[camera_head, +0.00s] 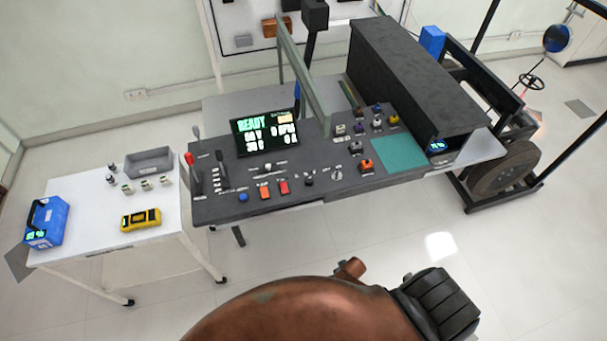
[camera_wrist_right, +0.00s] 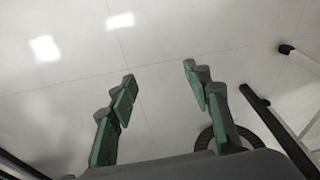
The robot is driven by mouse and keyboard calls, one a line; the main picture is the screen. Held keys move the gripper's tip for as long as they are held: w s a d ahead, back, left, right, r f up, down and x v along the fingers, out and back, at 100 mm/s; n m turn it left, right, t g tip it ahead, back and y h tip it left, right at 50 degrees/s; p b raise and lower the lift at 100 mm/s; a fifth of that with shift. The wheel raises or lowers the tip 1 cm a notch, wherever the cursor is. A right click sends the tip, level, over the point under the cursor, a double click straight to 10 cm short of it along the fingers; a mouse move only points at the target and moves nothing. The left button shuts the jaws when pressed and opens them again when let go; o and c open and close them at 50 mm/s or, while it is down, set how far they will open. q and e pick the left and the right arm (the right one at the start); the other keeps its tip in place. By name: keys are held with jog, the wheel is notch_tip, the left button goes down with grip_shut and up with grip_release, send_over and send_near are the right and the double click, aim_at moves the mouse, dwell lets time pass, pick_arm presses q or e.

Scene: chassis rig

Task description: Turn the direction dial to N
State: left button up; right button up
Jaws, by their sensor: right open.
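The dark control console (camera_head: 225,160) stands across the middle of the head view. On its front part are a small black knob (camera_head: 309,180) and a paler round knob (camera_head: 336,174). Their markings are too small to read, so I cannot tell which is the direction dial or where it points. My right gripper (camera_wrist_right: 157,72) is open and empty in the right wrist view, with its green-padded fingers apart over the pale floor. No console part shows between the fingers. My left gripper is not in view.
A display (camera_head: 265,133) reading READY stands on the console, behind orange and red buttons (camera_head: 284,187). A green-grey upright frame (camera_head: 305,80) and a long black box (camera_head: 415,75) rise behind. A white table (camera_head: 90,220) adjoins at left. The floor in front is clear.

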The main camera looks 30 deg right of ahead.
jog(key=w+a+r+m+y+p, duration=0.1)
jog(key=w+a+r, duration=0.2)
jog(key=w+r, duration=0.6)
jog(key=w+a+r+m+y+p, duration=0.1)
jog(key=w+a+r, duration=0.3)
jog(key=w+r, duration=0.6)
jog(key=w+a+r, duration=0.2)
jog(key=a+r, duration=0.2)
jog(key=r, duration=0.3)
notch_tip(320, 180, up, 21)
jog(key=m+g+h+p, duration=0.2)
jog(key=m+g, duration=0.1)
jog(key=m, duration=0.5)
send_over(309, 179)
jog(key=shift+s+a, duration=0.15)
jog(key=shift+s, duration=0.05)
jog(key=shift+w+f, duration=0.1)
jog(key=shift+f, duration=0.1)
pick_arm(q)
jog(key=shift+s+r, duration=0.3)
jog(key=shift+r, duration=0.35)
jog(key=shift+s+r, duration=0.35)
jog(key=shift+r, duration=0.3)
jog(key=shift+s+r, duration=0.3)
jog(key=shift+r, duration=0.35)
pick_arm(e)
jog(key=shift+f, duration=3.6)
jog(key=shift+c, duration=0.4)
